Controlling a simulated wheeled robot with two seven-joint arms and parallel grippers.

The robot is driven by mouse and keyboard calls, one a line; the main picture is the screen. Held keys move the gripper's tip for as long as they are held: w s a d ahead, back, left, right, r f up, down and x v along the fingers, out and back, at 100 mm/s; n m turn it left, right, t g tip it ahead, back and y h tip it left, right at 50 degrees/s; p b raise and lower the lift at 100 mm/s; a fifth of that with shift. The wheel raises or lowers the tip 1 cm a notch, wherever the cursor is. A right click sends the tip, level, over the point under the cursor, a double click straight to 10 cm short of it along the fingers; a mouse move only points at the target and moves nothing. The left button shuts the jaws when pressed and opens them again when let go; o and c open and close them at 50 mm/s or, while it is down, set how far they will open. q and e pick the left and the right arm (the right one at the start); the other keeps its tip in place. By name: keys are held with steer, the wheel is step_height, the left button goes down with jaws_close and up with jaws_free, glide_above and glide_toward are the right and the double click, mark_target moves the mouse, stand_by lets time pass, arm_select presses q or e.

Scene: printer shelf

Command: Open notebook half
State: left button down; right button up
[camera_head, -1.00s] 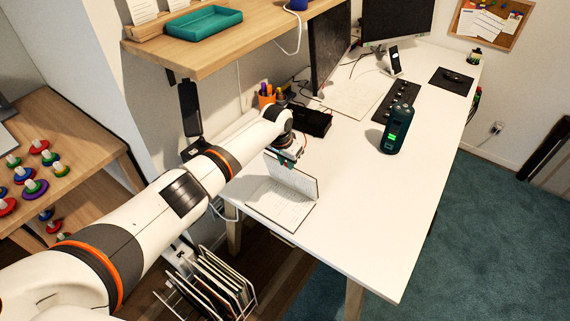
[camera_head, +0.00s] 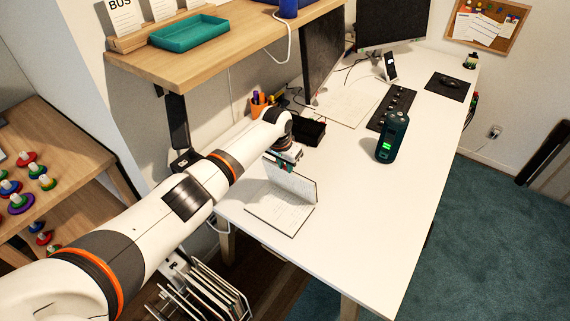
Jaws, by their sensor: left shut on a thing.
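The notebook (camera_head: 278,211) lies on the white desk near its front left edge. One half is flat on the desk and shows pale lined pages. The other half (camera_head: 291,182) stands up steeply at the far side, so the notebook is partly open. My left gripper (camera_head: 284,164) is at the top edge of the raised half, shut on it. The fingertips are small and partly hidden by the wrist. My right gripper is not in view.
A dark green bottle-like device (camera_head: 392,137) stands on the desk to the right. A black box (camera_head: 306,131) and an orange pen cup (camera_head: 259,104) are behind my gripper. A wooden shelf (camera_head: 225,48) overhangs the back left. The desk's front right is clear.

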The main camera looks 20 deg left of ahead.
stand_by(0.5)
arm_select(q)
steer(key=c, duration=1.2)
jaws_free()
steer(key=shift+r, duration=0.1)
steer(key=shift+c, duration=0.2)
steer(key=shift+r, duration=0.1)
steer(key=b+v, duration=0.1)
steer(key=v, duration=1)
steer(key=shift+s+r+b, duration=0.15)
steer(key=shift+r+b, duration=0.25)
